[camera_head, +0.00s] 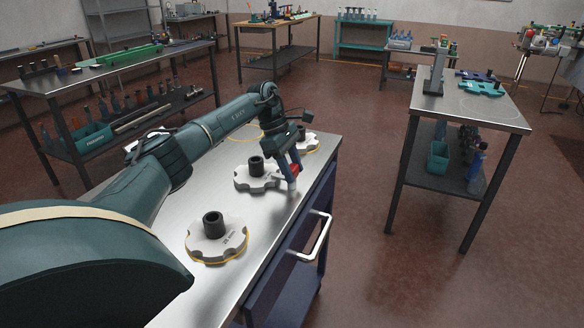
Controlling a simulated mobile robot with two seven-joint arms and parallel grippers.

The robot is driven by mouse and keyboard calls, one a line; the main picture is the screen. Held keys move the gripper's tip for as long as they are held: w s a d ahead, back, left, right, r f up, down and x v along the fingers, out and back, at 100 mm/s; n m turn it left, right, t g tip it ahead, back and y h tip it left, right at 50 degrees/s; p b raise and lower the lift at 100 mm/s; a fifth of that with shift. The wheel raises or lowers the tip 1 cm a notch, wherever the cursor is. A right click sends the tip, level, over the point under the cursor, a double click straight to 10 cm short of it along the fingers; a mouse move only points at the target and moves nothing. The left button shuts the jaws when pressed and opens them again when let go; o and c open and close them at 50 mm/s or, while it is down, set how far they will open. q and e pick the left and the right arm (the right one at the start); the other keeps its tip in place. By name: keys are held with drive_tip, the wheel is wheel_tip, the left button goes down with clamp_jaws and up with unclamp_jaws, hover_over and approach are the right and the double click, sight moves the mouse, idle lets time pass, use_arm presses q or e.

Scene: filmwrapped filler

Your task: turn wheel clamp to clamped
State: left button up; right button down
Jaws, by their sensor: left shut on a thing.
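Three grey lobed wheels with black hubs lie in a row on the steel-topped bench. The near wheel (207,246) has a yellow line along its edge. The middle wheel (245,184) stands farther back. The far wheel (312,137) is partly hidden behind my left arm. My left gripper (291,180) points down at the right edge of the middle wheel and is shut, apparently on that wheel's rim; the contact is too small to see clearly. My right gripper is out of view. I cannot tell which wheel positions mean clamped.
The bench (281,221) has a drawer handle (315,238) on its front right side. A steel side table (455,109) with a stand stands to the right. A tool bench (60,83) stands at the left. Open floor (375,240) lies between the benches.

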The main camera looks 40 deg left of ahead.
sight(275, 174)
use_arm(q)
drive_tip(key=o, duration=1)
drive_tip(key=shift+r, duration=0.1)
drive_tip(key=v, duration=1.3)
drive_tip(key=shift+s+a, duration=0.1)
